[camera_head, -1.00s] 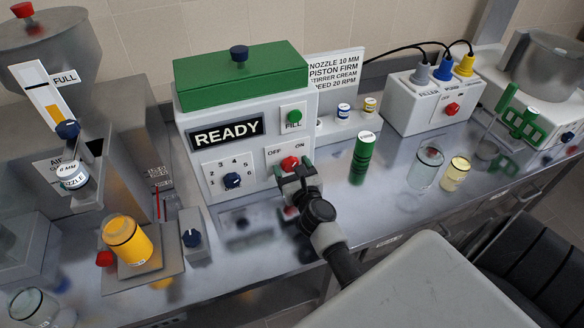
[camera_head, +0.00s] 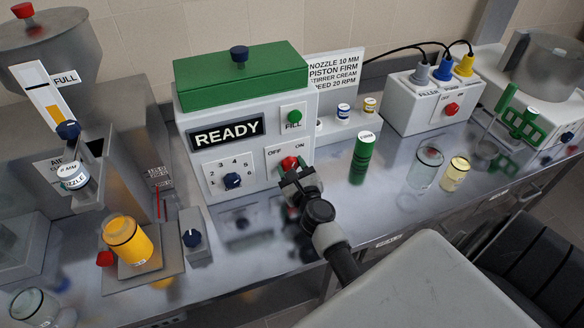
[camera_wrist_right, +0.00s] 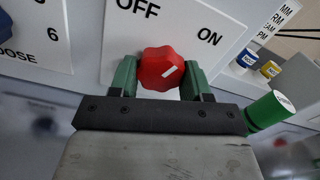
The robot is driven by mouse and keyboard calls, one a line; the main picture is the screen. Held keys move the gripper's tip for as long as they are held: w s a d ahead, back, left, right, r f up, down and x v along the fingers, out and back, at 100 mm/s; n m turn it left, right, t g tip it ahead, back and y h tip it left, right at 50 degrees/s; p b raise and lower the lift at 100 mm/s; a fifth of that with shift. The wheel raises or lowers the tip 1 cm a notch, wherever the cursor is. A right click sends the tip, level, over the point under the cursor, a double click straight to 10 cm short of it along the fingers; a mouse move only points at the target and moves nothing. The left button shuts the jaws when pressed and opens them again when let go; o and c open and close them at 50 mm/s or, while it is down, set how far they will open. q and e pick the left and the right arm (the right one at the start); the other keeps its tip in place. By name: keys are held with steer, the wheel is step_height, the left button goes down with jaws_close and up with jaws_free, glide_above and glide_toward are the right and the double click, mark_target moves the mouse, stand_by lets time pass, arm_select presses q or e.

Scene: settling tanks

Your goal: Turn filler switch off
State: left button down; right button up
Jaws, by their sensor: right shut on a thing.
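The filler box with the READY display (camera_head: 227,133) stands at the middle of the bench. Its red switch knob (camera_head: 289,163) sits on a white plate between the words OFF and ON. In the right wrist view the red knob (camera_wrist_right: 161,69) lies between the green fingers of my right gripper (camera_wrist_right: 161,82), which is shut on it. The knob's white mark points up and to the right, toward ON. My right gripper (camera_head: 294,172) reaches the knob from the front in the head view and hides its lower part. My left gripper is not in view.
A green FILL button (camera_head: 294,117) is above the knob and a blue dose dial (camera_head: 232,180) to its left. A green cylinder (camera_head: 362,157) stands close to the right of my gripper. A white box with a red knob (camera_head: 451,108) stands farther right.

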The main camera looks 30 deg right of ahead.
steer(key=n+p, duration=0.2)
steer(key=n, duration=0.9)
steer(key=shift+d+r, duration=0.1)
steer(key=shift+n, duration=0.3)
stand_by(0.3)
steer(key=o, duration=0.9)
steer(key=b+v, duration=0.1)
steer(key=v, duration=1)
